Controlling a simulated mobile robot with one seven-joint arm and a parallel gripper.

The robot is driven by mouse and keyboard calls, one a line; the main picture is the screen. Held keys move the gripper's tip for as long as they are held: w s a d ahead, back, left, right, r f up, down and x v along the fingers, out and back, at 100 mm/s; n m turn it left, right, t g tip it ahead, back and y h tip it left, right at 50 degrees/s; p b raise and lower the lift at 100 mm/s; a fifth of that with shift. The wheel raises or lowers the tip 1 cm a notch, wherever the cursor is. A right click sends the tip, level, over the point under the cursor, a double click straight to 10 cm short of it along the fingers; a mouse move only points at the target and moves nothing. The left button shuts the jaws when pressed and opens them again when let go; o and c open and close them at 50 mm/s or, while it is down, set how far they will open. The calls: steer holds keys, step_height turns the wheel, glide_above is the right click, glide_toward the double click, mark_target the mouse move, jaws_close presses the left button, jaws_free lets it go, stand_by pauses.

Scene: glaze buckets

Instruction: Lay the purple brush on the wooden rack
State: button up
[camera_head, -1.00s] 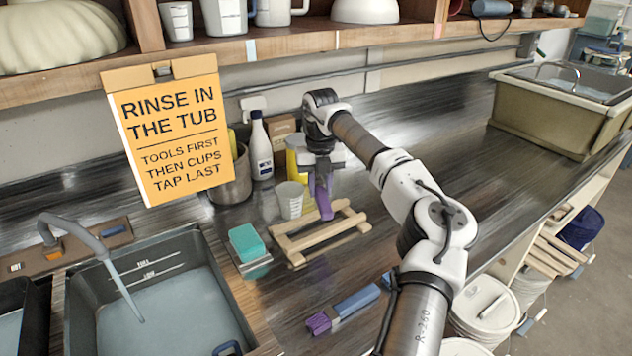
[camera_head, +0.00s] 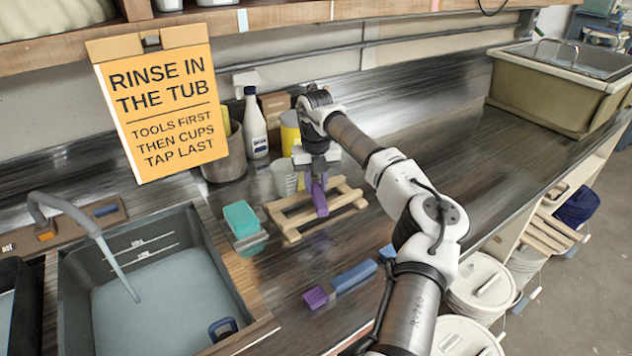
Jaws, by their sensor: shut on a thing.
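The purple brush (camera_head: 320,200) hangs from my gripper (camera_head: 317,176), which is shut on it. The brush is held steeply, its lower end in front of the wooden rack's middle in the picture. The wooden rack (camera_head: 289,236) lies on the dark counter, made of pale slats with open gaps. My gripper is directly above the rack. I cannot tell whether the brush's lower end touches a slat. The brush and gripper hide part of the rack's middle.
A teal sponge (camera_head: 241,219) sits left of the rack, a grey cup (camera_head: 285,178) behind it. A blue block (camera_head: 354,276) and a purple block (camera_head: 315,298) lie in front. The water-filled tub (camera_head: 160,290) is at left. The counter to the right is clear.

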mark_target(316, 187)
steer(key=shift+f+b, duration=0.3)
steer(key=shift+f, duration=0.3)
steer(key=o, duration=1.1)
step_height(316, 187, up, 14)
steer(key=b, duration=0.3)
